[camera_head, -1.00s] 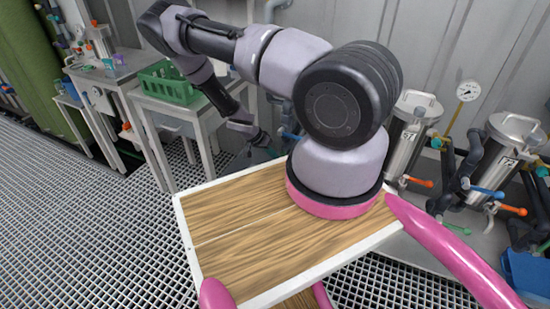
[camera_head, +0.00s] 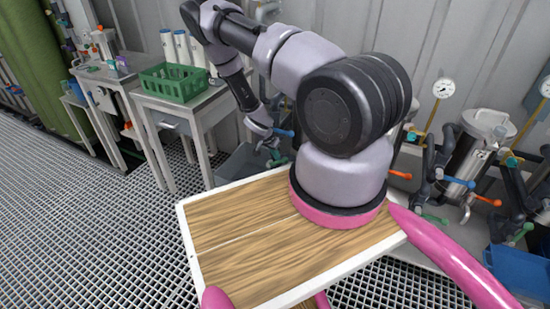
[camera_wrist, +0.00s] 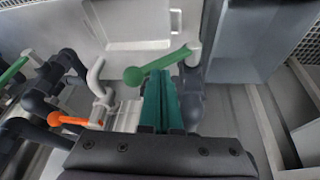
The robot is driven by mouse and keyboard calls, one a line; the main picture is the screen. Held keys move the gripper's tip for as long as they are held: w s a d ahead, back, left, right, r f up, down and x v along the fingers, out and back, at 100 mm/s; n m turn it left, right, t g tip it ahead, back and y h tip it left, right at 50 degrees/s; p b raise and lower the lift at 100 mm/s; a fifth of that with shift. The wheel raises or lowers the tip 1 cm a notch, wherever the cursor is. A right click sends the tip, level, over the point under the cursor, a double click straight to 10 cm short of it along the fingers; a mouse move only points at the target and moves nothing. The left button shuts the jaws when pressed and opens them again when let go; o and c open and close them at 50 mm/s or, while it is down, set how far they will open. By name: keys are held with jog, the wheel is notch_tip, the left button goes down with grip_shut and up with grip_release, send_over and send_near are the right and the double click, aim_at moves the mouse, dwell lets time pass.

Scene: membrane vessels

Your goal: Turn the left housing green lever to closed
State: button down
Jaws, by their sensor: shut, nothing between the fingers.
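A green lever (camera_wrist: 158,65) with a round knob shows in the wrist view. It runs from the knob up and right to a pale fitting, just beyond my fingertips. My gripper (camera_wrist: 166,80) has teal fingers pressed together, with nothing held. The fingertips overlap the lever in this view; I cannot tell whether they touch it. In the head view my gripper (camera_head: 276,158) is low beside the wall piping, left of my arm's base. The leftmost housing is mostly hidden behind my arm there.
An orange lever (camera_wrist: 75,121) and another green lever (camera_wrist: 13,70) are left of the fingers. A blue lever (camera_head: 284,132) is by my gripper in the head view. A steel vessel (camera_head: 475,155) stands right. A green crate (camera_head: 175,82) sits on a table at left.

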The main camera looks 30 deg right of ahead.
aim_at(284, 161)
jog(key=shift+s+d+f+m+t+y, duration=0.4)
jog(key=shift+s+d+f+t+y, duration=0.35)
jog(key=shift+s+t+y, duration=0.3)
jog(key=shift+s+d+f+t+y, duration=0.15)
jog(key=shift+f+t+y, duration=0.2)
jog(key=shift+t, duration=0.15)
jog(key=shift+s+d+f+t+y, duration=0.1)
jog(key=shift+f+t+y, duration=0.15)
jog(key=shift+t, duration=0.2)
jog(key=shift+f, duration=0.25)
jog(key=shift+s+d+f, duration=0.2)
jog(key=shift+s+f, duration=0.2)
jog(key=shift+f, duration=0.35)
jog(key=shift+s+f, duration=0.15)
jog(key=shift+s, duration=0.05)
